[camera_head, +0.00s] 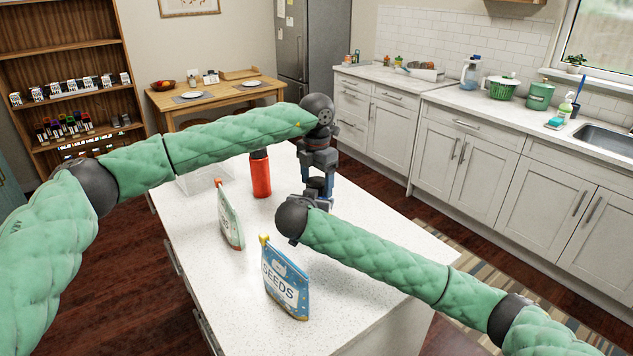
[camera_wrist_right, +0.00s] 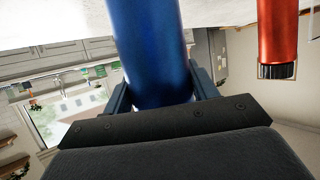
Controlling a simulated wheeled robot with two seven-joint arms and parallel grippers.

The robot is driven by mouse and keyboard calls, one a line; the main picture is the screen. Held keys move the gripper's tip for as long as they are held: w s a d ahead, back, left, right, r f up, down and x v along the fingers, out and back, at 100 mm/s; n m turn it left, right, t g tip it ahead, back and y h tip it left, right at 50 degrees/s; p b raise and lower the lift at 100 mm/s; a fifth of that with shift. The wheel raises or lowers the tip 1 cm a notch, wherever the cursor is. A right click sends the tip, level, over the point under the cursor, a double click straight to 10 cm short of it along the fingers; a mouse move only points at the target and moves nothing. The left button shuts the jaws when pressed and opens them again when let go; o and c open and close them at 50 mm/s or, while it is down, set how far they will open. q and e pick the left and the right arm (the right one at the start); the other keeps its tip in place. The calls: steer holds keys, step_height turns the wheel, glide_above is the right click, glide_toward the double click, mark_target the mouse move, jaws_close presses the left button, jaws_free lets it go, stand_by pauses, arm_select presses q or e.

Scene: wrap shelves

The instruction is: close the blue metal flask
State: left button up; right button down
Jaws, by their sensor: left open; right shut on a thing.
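The blue metal flask (camera_wrist_right: 150,50) stands between the fingers of my right gripper (camera_wrist_right: 155,95) in the right wrist view, and that gripper is shut on its body. In the head view the flask is mostly hidden behind my two grippers. My right gripper (camera_head: 312,196) comes in there from the front right. My left gripper (camera_head: 318,168) points down from above, right over the flask's top, with its jaws open. I cannot tell whether it touches the flask top. The flask's lid cannot be made out clearly in either view.
An orange-red flask (camera_head: 261,175) with a black cap stands left of the grippers on the white island (camera_head: 190,290). A seeds bag (camera_head: 286,283) and a second pouch (camera_head: 230,218) stand nearer. A clear box (camera_head: 195,182) is partly hidden behind my left arm.

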arm_select(q)
steer(key=shift+r, duration=2.2)
steer(key=shift+c, duration=0.3)
steer(key=shift+r+n, duration=1.7)
steer(key=shift+f, duration=0.15)
steer(key=shift+f, duration=3.85)
